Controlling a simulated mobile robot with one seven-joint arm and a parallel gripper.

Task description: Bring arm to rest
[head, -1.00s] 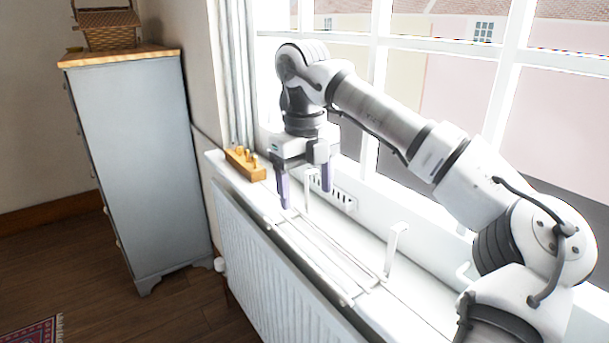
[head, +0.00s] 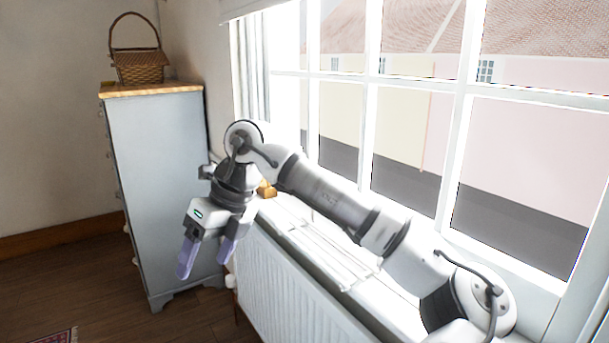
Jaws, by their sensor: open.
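My gripper (head: 205,262) is open and empty, with its two purple fingers pointing down. It hangs in the air in front of the sill and the white radiator, with the grey-blue chest of drawers behind it. My arm reaches in from the lower right, across the window, and bends down at the wrist. Nothing is held between the fingers.
A grey-blue chest of drawers (head: 155,190) stands at the left with a wicker basket (head: 140,66) on top. A wooden block (head: 266,189), partly hidden by my arm, and a wire rack (head: 335,257) are on the sill above the radiator (head: 275,290).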

